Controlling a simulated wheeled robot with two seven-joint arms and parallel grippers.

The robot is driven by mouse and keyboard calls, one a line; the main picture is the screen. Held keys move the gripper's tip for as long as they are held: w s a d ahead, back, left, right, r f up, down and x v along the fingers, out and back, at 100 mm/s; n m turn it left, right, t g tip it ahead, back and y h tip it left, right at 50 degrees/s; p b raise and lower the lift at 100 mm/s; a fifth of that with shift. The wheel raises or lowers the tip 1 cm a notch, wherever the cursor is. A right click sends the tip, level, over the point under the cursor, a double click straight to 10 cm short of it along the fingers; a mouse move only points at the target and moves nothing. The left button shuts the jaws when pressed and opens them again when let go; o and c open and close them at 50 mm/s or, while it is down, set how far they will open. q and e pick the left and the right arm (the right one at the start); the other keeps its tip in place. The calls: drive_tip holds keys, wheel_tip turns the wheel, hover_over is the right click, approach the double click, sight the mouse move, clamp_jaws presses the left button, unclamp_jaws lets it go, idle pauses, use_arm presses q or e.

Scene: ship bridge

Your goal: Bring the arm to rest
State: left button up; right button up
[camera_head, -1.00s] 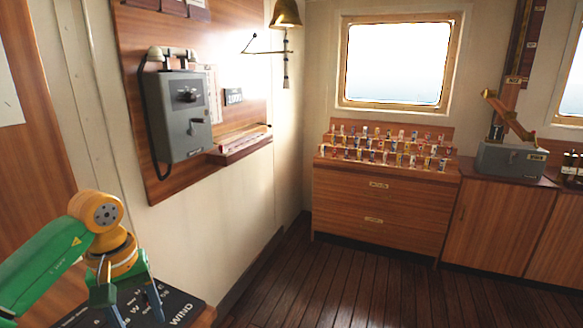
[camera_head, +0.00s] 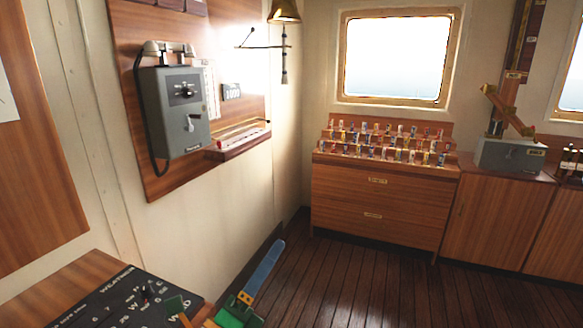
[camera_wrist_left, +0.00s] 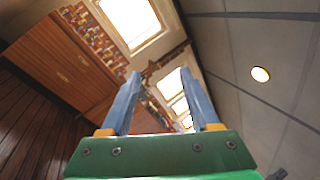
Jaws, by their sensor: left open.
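My left gripper (camera_head: 268,258) is low in the middle of the head view, its green and yellow body cut off by the bottom edge. It is off the right side of the wooden desk, with a blue finger pointing up and away over the floor. In the left wrist view the gripper (camera_wrist_left: 161,74) has its two blue fingers apart with nothing between them. It is open and empty. My right gripper is not in view.
A black lettered board (camera_head: 100,300) lies on the wooden desk (camera_head: 75,275) at lower left. A grey telephone (camera_head: 175,110) hangs on the wall. A wooden cabinet (camera_head: 375,205) carries racks of small colourful items. The dark plank floor (camera_head: 340,280) is clear.

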use_arm(q)
drive_tip(key=s+a+f+n+g+y, duration=0.3)
drive_tip(key=a+f+n+y, duration=0.3)
drive_tip(key=f+n, duration=0.4)
drive_tip(key=s+a+f+n+g+y, duration=0.3)
drive_tip(key=a+f+n+y, duration=0.3)
drive_tip(key=f+n, duration=0.4)
drive_tip(key=s+a+f+n+g, duration=0.1)
drive_tip(key=s+f+n+g, duration=0.35)
drive_tip(key=s, duration=0.45)
drive_tip(key=s+f+n+g, duration=0.3)
drive_tip(key=s+f+g, duration=0.25)
drive_tip(key=s, duration=0.45)
wheel_tip(320, 180, down, 16)
drive_tip(key=s+a+f+g, duration=0.2)
drive_tip(key=s+f, duration=0.9)
drive_tip(key=s, duration=0.2)
drive_tip(key=shift+s+a+h, duration=0.15)
drive_tip(key=shift+s+h, duration=0.1)
drive_tip(key=shift+h, duration=0.05)
drive_tip(key=shift+m, duration=0.25)
